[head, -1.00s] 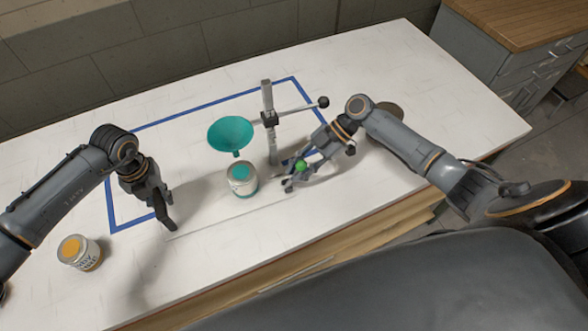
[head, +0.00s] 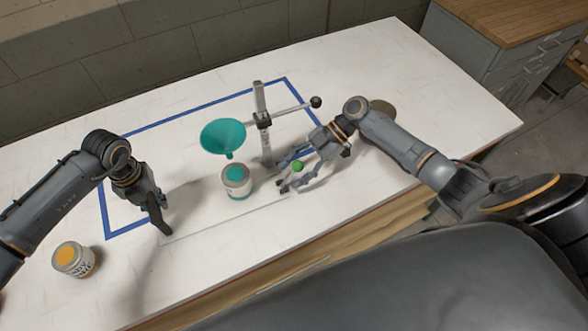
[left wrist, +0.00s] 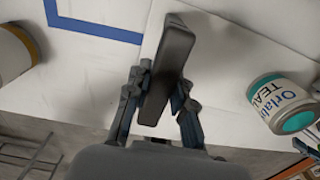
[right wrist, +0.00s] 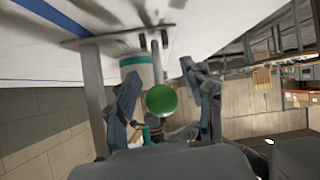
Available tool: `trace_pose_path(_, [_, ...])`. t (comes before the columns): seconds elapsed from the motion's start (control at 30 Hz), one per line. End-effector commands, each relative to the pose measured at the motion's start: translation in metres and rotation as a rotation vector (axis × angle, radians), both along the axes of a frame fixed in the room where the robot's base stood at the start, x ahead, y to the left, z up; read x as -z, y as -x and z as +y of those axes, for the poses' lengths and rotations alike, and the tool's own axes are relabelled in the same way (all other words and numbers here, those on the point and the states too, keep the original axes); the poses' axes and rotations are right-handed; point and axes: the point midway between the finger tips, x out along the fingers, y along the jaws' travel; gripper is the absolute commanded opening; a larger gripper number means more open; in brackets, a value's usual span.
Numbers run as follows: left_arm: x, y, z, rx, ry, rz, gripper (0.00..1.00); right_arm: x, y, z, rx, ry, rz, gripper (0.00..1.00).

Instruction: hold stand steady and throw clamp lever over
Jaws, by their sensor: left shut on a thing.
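The stand has an upright metal post (head: 263,125) with a side rod that ends in a black knob (head: 316,102). A teal funnel (head: 223,137) hangs on its other side. My left gripper (head: 151,198) is shut on a dark grey flat upright piece (left wrist: 168,70) at the left end of the thin pale plate (head: 215,222). The clamp lever's green ball (head: 298,165) is right of the post. My right gripper (head: 293,179) is around it. In the right wrist view, the ball (right wrist: 161,100) sits between the open fingers, with gaps on both sides.
A teal-labelled can (head: 237,181) stands below the funnel, close to the post. An orange-topped can (head: 74,259) stands at the left front of the table. Blue tape (head: 200,105) outlines an area. A round dark disc (head: 382,107) lies behind my right arm.

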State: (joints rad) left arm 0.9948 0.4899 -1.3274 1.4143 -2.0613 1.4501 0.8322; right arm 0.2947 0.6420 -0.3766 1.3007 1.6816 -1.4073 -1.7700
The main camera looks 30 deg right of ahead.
Motion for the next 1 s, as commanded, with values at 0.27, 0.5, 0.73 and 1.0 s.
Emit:
trace_pose_path(0.27, [0.0, 0.0, 0.0, -0.001, -0.001, 0.0, 0.0, -0.005, 0.0, -0.008, 0.0, 0.002, 0.0, 0.51])
trace_pose_path(0.5, [0.0, 0.0, 0.0, -0.001, -0.001, 0.0, 0.0, -0.031, -0.002, -0.046, 0.002, 0.003, -0.001, 0.51])
trace_pose_path(0.73, [0.0, 0.0, 0.0, 0.0, 0.0, 0.0, 0.0, -0.057, -0.003, -0.083, 0.002, 0.002, -0.001, 0.51])
trace_pose_path(1.0, [0.0, 0.0, 0.0, 0.0, 0.0, 0.0, 0.0, -0.068, -0.003, -0.099, 0.001, 0.0, -0.001, 0.51])
